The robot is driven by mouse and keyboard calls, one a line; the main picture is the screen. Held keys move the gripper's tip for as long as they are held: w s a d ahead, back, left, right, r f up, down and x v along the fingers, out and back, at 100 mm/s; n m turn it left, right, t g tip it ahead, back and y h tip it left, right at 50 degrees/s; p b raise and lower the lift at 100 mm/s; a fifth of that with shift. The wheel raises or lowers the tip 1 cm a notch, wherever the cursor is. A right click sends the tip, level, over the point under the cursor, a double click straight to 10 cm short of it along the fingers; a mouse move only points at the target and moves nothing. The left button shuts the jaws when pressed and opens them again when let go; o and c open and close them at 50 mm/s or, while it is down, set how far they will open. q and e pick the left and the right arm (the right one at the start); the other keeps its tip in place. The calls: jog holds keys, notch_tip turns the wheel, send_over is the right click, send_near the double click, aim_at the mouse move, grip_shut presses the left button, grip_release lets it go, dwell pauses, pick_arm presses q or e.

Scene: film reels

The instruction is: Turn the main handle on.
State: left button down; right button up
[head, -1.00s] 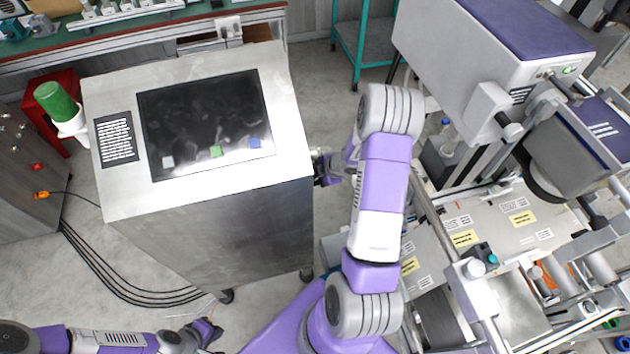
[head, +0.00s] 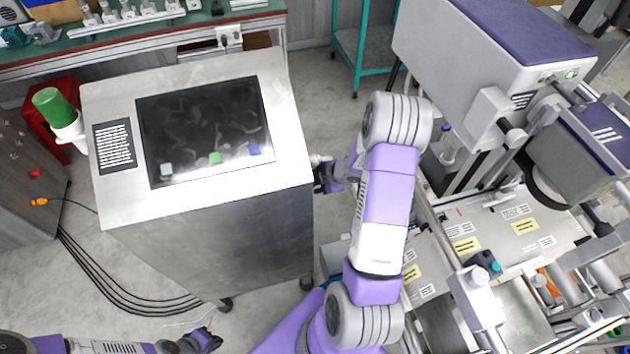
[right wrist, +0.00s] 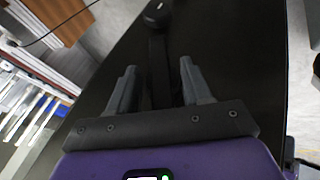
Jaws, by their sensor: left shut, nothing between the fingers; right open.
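The main handle (right wrist: 158,60) looks like a dark lever with a rounded end, lying against the dark side face of the metal console (head: 215,240). In the right wrist view it runs between the two grey fingers of my right gripper (right wrist: 154,85). Those fingers are apart, with a gap to the lever on each side. In the head view my right gripper (head: 322,176) is at the console's right side, and the handle cannot be made out there. My left gripper (head: 212,341) is shut and empty, low in front of the console.
A large machine (head: 500,80) stands right of my right arm. Black cables (head: 110,285) lie on the floor at left. A green workbench (head: 150,35) is behind.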

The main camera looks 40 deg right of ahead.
jog(key=p+v, duration=0.3)
jog(key=v, duration=0.3)
jog(key=shift+s+r, duration=0.2)
jog(key=shift+r, duration=0.05)
jog(key=shift+d, duration=0.1)
